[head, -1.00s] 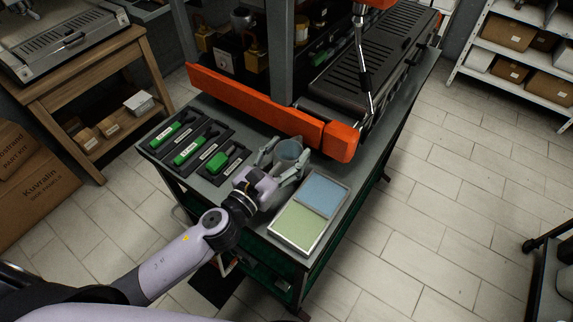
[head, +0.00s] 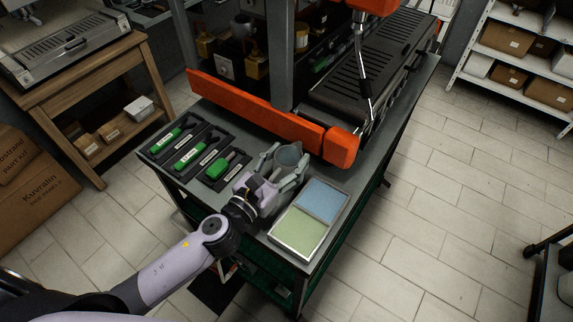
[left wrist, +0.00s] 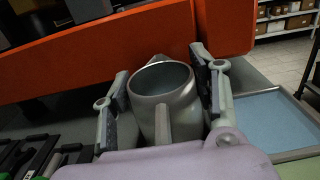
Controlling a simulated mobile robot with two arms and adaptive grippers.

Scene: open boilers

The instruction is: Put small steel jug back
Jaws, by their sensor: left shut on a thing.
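The small steel jug (head: 288,156) is a grey metal vessel near the back edge of the work table, close to the orange beam. In the left wrist view the jug (left wrist: 166,95) is upright, open mouth up, with its handle toward my palm. My left gripper (head: 283,166) is shut on it, one finger on each side; the gripper also shows in the left wrist view (left wrist: 163,105). The jug's base is hidden, so I cannot tell whether it touches the table. My right gripper is not in view.
A tray with blue and green pads (head: 298,232) lies right of the jug. Black holders with green-handled tools (head: 190,152) lie to the left. The orange beam (head: 255,108) runs close behind the jug, with a dark espresso machine (head: 370,70) beyond. Bare table surface is narrow.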

